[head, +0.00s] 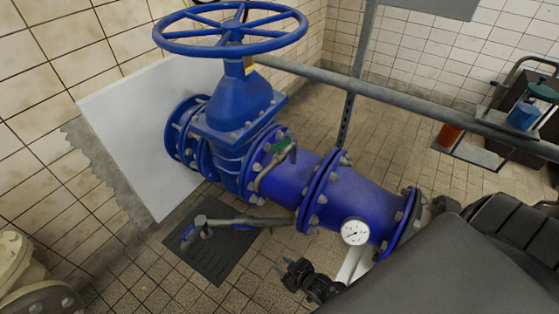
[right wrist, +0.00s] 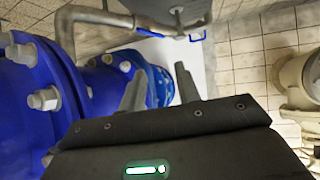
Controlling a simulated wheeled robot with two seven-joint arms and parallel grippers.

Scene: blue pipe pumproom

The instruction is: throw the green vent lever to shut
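My right gripper (head: 293,274) appears as a small dark shape low in the head view, below the pipe and well apart from the lever. In the right wrist view its two grey fingers (right wrist: 160,88) are spread with nothing between them. My left gripper is not in view.
A large blue handwheel (head: 231,28) stands above the gate valve. A grey rail (head: 400,98) crosses behind the pipe. A gauge (head: 354,231) sits on the pipe's front right. A drain pipe with a blue handle (head: 188,233) lies lower left, over a dark floor plate (head: 207,262).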

